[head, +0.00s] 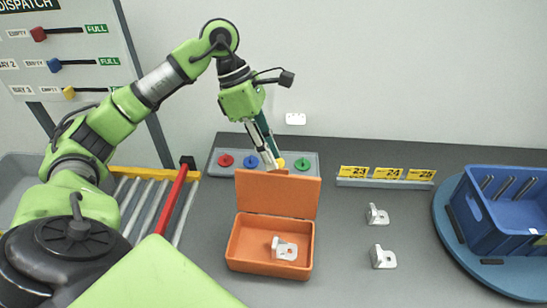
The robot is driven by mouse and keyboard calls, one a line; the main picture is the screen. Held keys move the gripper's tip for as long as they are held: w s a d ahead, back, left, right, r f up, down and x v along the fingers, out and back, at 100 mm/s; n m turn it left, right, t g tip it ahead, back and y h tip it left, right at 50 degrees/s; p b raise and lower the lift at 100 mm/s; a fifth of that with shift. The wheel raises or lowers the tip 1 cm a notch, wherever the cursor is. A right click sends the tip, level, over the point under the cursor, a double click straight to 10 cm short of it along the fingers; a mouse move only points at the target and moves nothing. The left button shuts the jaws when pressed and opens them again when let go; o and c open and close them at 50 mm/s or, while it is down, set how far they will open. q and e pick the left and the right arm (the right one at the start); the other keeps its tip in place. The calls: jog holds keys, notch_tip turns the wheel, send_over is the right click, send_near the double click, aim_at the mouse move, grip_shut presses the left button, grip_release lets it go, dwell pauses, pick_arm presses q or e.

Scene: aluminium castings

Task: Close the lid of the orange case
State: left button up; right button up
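The orange case (233,262) stands on the dark grey table with its open side up. Its lid (277,195) is raised, standing roughly upright at the back edge. A pale metal bracket casting (284,249) lies inside the case. My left gripper (272,163) points down just behind the lid's top edge, near its middle. Its fingertips are partly hidden by the lid, and whether they touch it I cannot tell. The gap between the fingers is not clear. My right gripper is not in view.
Two bracket castings (377,215) (382,257) stand right of the case. A grey strip with coloured buttons (226,160) lies behind it. Yellow number tags (388,174) stand at the back. A blue crate (510,213) sits on a round blue base at right. A roller conveyor (150,207) is at left.

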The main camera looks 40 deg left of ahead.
pick_arm(q)
jog(key=shift+x, duration=1.2)
jog(key=shift+r, duration=0.1)
grip_shut()
